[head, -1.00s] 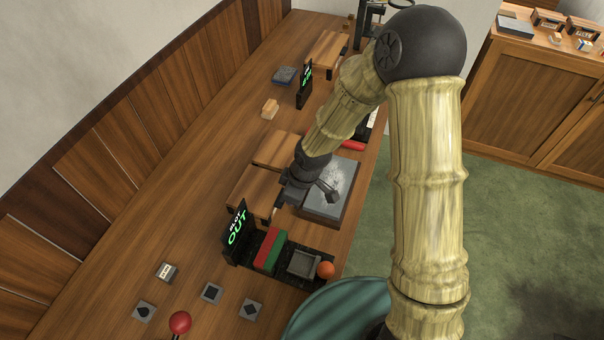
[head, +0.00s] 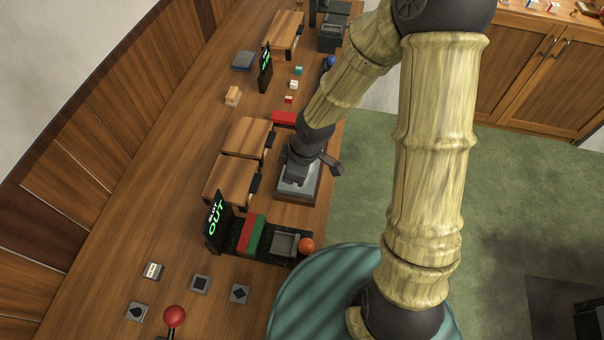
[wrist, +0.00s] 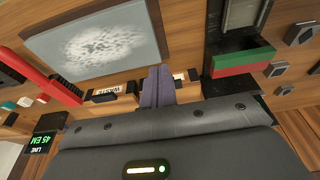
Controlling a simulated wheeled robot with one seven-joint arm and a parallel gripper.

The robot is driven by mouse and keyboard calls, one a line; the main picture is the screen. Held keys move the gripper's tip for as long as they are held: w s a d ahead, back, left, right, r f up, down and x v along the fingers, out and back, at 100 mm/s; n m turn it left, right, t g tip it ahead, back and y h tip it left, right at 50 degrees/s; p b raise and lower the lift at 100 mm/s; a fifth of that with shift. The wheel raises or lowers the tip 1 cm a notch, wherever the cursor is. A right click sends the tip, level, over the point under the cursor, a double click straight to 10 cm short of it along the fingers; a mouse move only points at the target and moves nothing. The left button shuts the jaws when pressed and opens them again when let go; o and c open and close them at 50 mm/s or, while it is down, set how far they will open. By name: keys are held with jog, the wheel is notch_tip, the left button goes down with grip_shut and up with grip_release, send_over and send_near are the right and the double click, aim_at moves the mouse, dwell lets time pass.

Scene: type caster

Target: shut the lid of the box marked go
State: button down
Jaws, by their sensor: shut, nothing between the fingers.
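Two wood-topped boxes stand side by side on the bench in the head view, a nearer one (head: 229,181) and a farther one (head: 247,137). Each has a dark piece at its right edge. I cannot read "go" on either, nor tell how far their lids are open. In the wrist view one box front carries a label reading WASTE (wrist: 107,91); another pale label (wrist: 180,77) is partly hidden by my fingers. My gripper (wrist: 157,78) is shut and empty, in front of the box fronts. In the head view its fingertips are hidden beneath my wrist, near the grey plate.
A grey plate with a white patch (head: 300,183) lies right of the boxes. A red bar (head: 284,118) lies beyond the plate. A red-knobbed lever (head: 174,316) stands in front.

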jog(key=shift+s+d+r, duration=0.1)
jog(key=shift+d+r, duration=0.05)
jog(key=shift+d, duration=0.35)
jog(key=shift+s+d+r, duration=0.1)
jog(key=shift+d, duration=0.35)
jog(key=shift+s+d+r, duration=0.1)
jog(key=shift+s+d, duration=0.1)
jog(key=shift+d, duration=0.05)
jog(key=shift+w, duration=0.1)
